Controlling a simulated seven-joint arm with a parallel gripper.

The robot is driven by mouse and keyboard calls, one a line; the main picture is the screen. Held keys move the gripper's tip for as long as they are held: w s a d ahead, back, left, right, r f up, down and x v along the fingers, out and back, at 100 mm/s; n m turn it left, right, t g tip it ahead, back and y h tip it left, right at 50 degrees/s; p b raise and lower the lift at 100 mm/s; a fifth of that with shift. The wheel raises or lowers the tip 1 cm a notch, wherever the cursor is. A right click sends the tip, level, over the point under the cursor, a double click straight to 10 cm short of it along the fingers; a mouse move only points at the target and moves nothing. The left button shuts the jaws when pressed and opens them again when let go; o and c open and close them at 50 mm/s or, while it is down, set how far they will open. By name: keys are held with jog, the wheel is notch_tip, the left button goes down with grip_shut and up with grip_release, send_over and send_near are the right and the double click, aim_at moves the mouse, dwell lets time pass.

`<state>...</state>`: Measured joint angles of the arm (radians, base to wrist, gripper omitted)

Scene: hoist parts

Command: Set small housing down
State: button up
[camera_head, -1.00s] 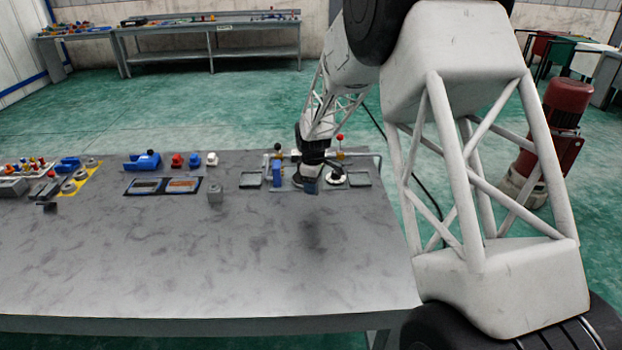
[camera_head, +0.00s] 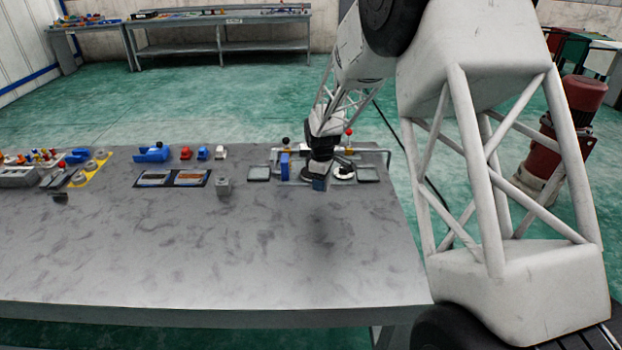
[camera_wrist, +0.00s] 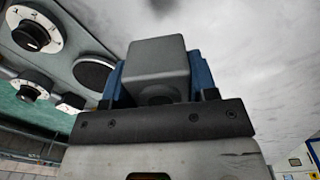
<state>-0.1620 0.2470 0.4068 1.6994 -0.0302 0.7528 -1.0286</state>
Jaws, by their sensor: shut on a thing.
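The small housing (camera_wrist: 158,65) is a grey box with a rounded dark recess at its near end. In the wrist view it sits between the two blue fingers of my gripper (camera_wrist: 155,80), which is shut on it. In the head view my gripper (camera_head: 320,184) hangs at the back right of the grey table (camera_head: 200,255), in front of a station with dials. The housing is hidden or too small to make out there. A dark shadow lies on the table in front of the gripper, and I cannot tell the height of the housing above the surface.
A small grey block (camera_head: 224,187) stands left of the gripper, beside a dark two-part tray (camera_head: 172,178). A blue upright part (camera_head: 285,164) and a white dial (camera_head: 343,171) are close to the gripper. Flat grey pads lie on both sides. The table's front and middle are clear.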

jog(key=w+a+n, duration=0.1)
jog(key=a, duration=0.5)
jog(key=w+a+f+n, duration=0.1)
jog(key=a, duration=0.5)
jog(key=w+a+n, duration=0.1)
jog(key=a+n, duration=0.1)
jog(key=a, duration=0.4)
jog(key=shift+f, duration=0.3)
jog(key=shift+w, duration=0.15)
send_over(259, 173)
jog(key=s, duration=0.1)
jog(key=shift+d+f, duration=0.15)
jog(key=shift+f, duration=0.55)
jog(key=shift+w, duration=0.1)
jog(key=shift+w+f, duration=0.1)
jog(key=shift+w, duration=0.1)
jog(key=shift+w+f, duration=0.1)
jog(key=shift+f, duration=1.6)
